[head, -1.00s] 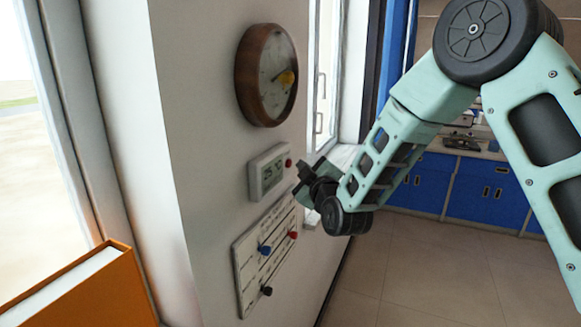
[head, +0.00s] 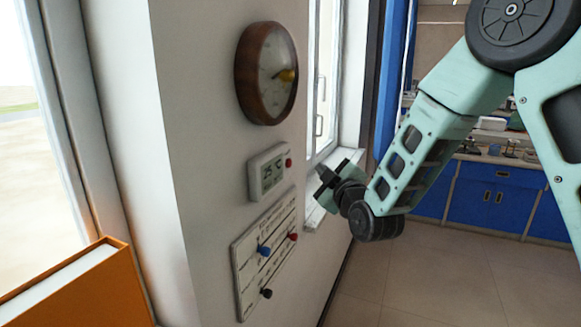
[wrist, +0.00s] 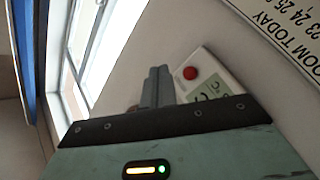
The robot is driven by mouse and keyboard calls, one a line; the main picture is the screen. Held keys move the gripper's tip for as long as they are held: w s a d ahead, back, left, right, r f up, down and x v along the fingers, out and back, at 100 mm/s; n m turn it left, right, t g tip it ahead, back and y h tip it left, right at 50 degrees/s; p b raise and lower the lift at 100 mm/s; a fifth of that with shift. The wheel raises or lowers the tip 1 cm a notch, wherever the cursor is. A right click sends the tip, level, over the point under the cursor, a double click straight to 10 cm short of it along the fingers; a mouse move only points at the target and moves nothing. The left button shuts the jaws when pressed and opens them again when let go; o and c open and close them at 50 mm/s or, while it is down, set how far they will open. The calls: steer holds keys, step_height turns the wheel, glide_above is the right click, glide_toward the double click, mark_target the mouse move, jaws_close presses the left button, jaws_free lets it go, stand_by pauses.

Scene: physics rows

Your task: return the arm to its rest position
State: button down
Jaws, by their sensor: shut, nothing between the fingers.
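My gripper (head: 322,183) is at the end of my pale green arm, to the right of the wall panel in the head view. Its fingers point left toward the wall and look apart from it. In the wrist view the fingers (wrist: 157,87) are together with nothing between them. Past them is the white thermostat (wrist: 205,80) with a red button (wrist: 190,73). In the head view the thermostat (head: 269,174) hangs on the wall, left of my gripper.
A round wooden-rimmed clock (head: 252,75) hangs above the thermostat. A white slider board (head: 245,255) with blue, red and black knobs is below it. An orange book (head: 100,290) is at lower left. Blue cabinets (head: 490,190) stand behind, with open floor (head: 440,280) in front.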

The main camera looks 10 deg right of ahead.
stand_by(0.6)
steer(key=s+a+f+m+g+y+b, duration=0.1)
steer(key=s+a+f+g, duration=0.4)
steer(key=s, duration=0.3)
steer(key=s+a+f+g+y+b, duration=0.1)
steer(key=s+a+f+g+b, duration=0.1)
steer(key=s+a+f+g, duration=0.35)
steer(key=s+d+f+m+g+h+b, duration=0.1)
steer(key=s+g, duration=0.3)
steer(key=s, duration=0.9)
steer(key=s+d+f+m+g+h+b, duration=0.1)
steer(key=s+d+g+h, duration=0.1)
steer(key=s, duration=1.2)
steer(key=shift+f+m+g+h, duration=0.35)
steer(key=shift+g+h, duration=0.15)
steer(key=shift+g, duration=0.55)
